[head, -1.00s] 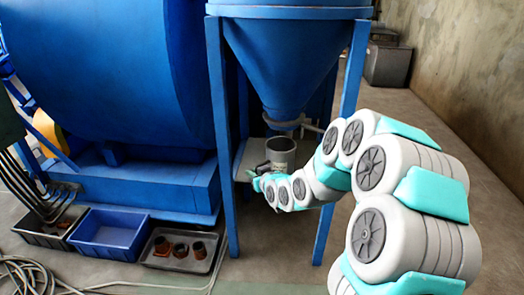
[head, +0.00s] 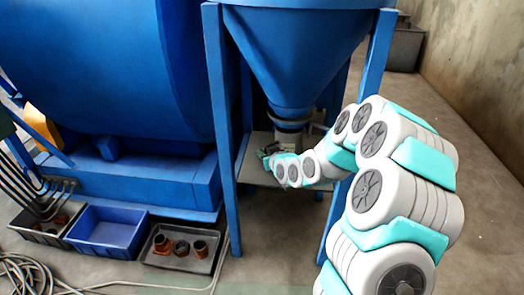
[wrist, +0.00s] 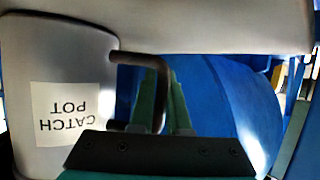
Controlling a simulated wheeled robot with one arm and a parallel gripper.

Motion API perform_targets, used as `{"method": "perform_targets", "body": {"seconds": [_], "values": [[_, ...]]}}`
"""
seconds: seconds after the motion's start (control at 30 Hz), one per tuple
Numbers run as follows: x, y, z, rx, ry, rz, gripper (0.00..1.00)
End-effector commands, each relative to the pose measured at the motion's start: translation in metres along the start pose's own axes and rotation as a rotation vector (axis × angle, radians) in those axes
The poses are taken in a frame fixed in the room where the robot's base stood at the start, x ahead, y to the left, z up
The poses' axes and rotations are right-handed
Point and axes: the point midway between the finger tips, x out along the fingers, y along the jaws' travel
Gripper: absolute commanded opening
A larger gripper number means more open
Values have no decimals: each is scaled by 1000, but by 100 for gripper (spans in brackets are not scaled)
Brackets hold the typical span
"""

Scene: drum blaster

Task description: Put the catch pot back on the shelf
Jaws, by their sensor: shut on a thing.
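The grey catch pot (head: 288,138) is under the spout of the blue hopper (head: 295,50), partly hidden behind my arm. The wrist view is upside down and shows the pot (wrist: 65,85) with its white label and dark handle (wrist: 160,75). My gripper (head: 268,153) is shut on the handle; its green fingers (wrist: 165,100) show on it in the wrist view. The grey shelf (head: 255,172) lies below the pot between the blue legs. In the wrist view a grey surface, likely the shelf (wrist: 200,25), runs close by the pot's base; I cannot tell if they touch.
A blue drum machine (head: 110,60) stands at left. A black tray, a blue bin (head: 105,232) and a grey tray (head: 160,257) with rusty parts lie on the floor. A hose (head: 35,270) lies at front left. Floor at right is clear.

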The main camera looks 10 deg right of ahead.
Motion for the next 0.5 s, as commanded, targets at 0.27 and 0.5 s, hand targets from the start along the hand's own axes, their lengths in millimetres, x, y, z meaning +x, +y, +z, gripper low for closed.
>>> {"method": "perform_targets", "body": {"seconds": [0.27,0.5], "values": [[1,1,0,-1,3,2,0],[0,0,0,0,2,2,41]]}}
